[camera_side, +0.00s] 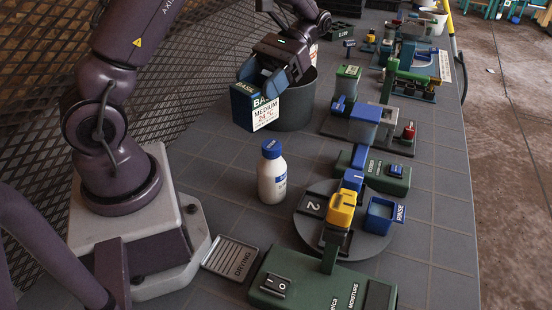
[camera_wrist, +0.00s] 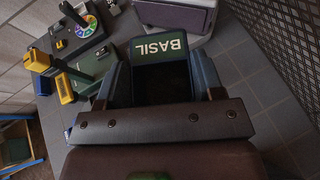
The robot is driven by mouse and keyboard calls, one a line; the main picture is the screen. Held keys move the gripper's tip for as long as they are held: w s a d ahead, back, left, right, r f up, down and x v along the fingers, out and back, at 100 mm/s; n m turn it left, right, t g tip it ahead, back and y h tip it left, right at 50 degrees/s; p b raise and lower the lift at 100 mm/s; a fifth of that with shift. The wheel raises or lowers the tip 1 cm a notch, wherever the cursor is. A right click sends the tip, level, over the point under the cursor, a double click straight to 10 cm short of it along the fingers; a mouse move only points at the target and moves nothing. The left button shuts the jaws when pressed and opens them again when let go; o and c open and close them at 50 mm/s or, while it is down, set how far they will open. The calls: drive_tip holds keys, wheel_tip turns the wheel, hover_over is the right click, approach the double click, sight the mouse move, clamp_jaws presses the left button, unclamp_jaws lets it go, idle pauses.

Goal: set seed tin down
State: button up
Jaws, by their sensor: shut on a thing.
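A large dark grey pot (camera_side: 297,108) stands right behind the tin. A white bottle with a blue cap (camera_side: 272,178) stands in front of it. A round turntable (camera_side: 312,225) and green instruments (camera_side: 310,290) fill the right front. Bare tiled bench (camera_side: 215,165) lies left of the bottle.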

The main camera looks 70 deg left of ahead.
sight(233, 118)
drive_tip(key=s+a+r+n+t+h, duration=0.15)
drive_tip(key=s+n+t, duration=0.25)
drive_tip(key=n+t, duration=0.7)
drive_tip(key=s+a+r+n+t+h, duration=0.1)
drive_tip(key=s+r+n+t+h, duration=0.15)
drive_tip(key=n+t, duration=0.85)
drive_tip(key=shift+g, duration=0.5)
drive_tip(key=f, duration=1)
drive_tip(key=shift+s+f, duration=0.1)
drive_tip(key=shift+s, duration=0.15)
drive_tip(key=shift+w+a+f, duration=1.05)
drive_tip(key=shift+w+f, duration=1.05)
drive_tip(key=shift+f, duration=0.1)
drive_tip(key=shift+w+a+f, duration=1)
drive_tip(key=shift+w+f, duration=1.05)
drive_tip(key=shift+f, duration=0.1)
drive_tip(key=shift+w+a+f, duration=1.05)
drive_tip(key=shift+w+f, duration=1.05)
drive_tip(key=shift+f, duration=0.1)
drive_tip(key=shift+f, duration=0.1)
drive_tip(key=o, duration=1)
